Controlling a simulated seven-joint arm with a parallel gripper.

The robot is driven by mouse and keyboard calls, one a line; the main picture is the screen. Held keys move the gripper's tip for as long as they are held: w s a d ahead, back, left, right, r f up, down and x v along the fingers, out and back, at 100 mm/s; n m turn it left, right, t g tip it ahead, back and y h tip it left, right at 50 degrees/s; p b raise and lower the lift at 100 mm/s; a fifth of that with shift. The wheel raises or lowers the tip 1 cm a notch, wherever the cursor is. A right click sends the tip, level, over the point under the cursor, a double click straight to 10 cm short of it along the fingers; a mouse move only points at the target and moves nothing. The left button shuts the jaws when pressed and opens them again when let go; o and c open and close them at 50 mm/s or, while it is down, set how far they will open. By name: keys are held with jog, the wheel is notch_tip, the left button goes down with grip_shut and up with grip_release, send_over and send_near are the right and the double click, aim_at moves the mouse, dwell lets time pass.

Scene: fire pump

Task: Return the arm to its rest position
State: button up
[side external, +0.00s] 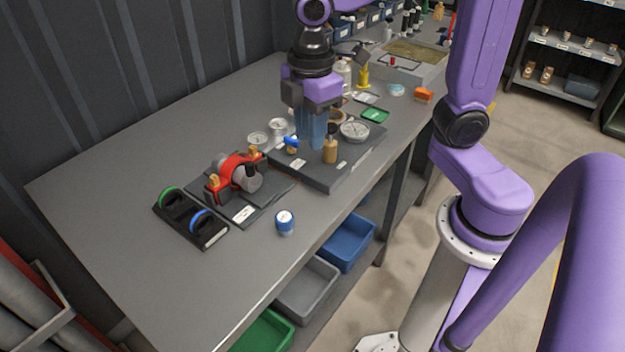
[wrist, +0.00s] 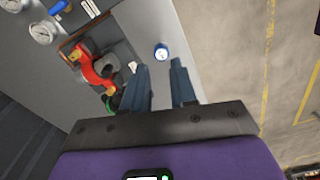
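My gripper (side external: 312,143) points down above the dark board with the round gauge, near the table's front edge. In the wrist view my gripper (wrist: 160,66) has its two blue-grey fingers apart with nothing between them. A small white and blue cylinder (side external: 285,222) stands on the table, apart from the gripper; it also shows in the wrist view (wrist: 161,53), beyond the fingertips. Whether the fingertips touch anything on the board cannot be told.
The dark board (side external: 318,180) carries a gauge (side external: 354,130) and a brass-coloured piece (side external: 330,151) close to my fingers. The red-clamped pump (side external: 240,174) sits on its plate to the left, beside a black holder (side external: 189,220) with green and blue rings. The table's left part is clear.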

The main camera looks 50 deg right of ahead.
jog(key=s+d+f+m, duration=0.1)
jog(key=s+d+f, duration=0.1)
jog(key=s, duration=0.5)
jog(key=s+d+f+m, duration=0.1)
jog(key=s+d+f, duration=0.1)
jog(key=s, duration=0.5)
jog(key=shift+s+d+f, duration=0.2)
jog(key=shift+s+d, duration=0.05)
jog(key=shift+d, duration=0.35)
